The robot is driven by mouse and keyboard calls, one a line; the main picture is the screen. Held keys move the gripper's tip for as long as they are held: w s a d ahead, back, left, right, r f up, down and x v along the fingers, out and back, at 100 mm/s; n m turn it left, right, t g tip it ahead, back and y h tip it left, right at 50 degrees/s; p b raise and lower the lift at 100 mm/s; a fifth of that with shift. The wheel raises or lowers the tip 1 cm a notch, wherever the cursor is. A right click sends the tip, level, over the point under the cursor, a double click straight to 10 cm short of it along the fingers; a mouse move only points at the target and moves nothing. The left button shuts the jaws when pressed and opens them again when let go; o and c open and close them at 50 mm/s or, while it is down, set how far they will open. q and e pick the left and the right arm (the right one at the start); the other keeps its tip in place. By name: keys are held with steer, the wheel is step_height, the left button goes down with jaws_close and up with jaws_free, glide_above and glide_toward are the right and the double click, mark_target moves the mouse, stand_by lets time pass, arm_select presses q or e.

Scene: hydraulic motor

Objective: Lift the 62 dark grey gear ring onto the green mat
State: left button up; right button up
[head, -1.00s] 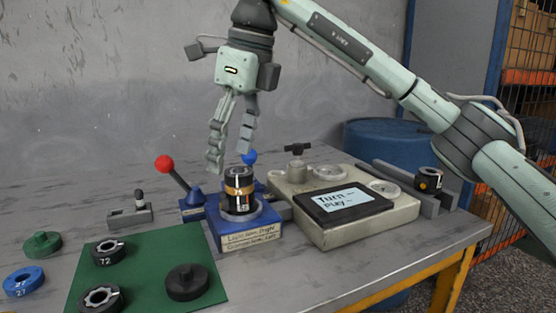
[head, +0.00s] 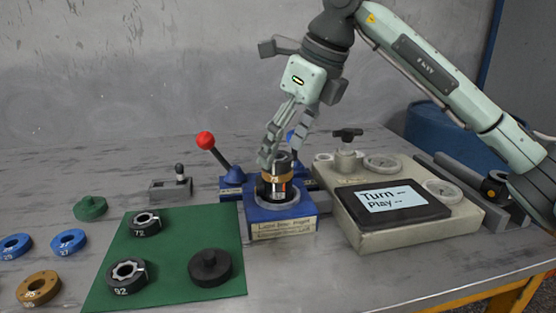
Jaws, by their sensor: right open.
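No label reading 62 can be made out. A stack of dark rings with an orange-brown band (head: 277,182) stands upright in the blue base (head: 283,226). The stack's top is dark and partly covered by my fingers. My right gripper (head: 281,160) points down over it, open, with its fingers at either side of the stack's top; contact cannot be told. The green mat (head: 190,242) lies to the left. My left gripper is not in view.
A red-knobbed lever (head: 205,140) rises left of the base. A beige console with a screen (head: 390,198) stands close on the right. Green (head: 90,208), blue (head: 68,242) and bronze (head: 38,288) rings lie left of the mat. The mat's middle is bare.

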steer(key=shift+w+a+f, duration=0.2)
steer(key=shift+f, duration=0.45)
steer(key=shift+c, duration=0.6)
steer(key=c, duration=1.4)
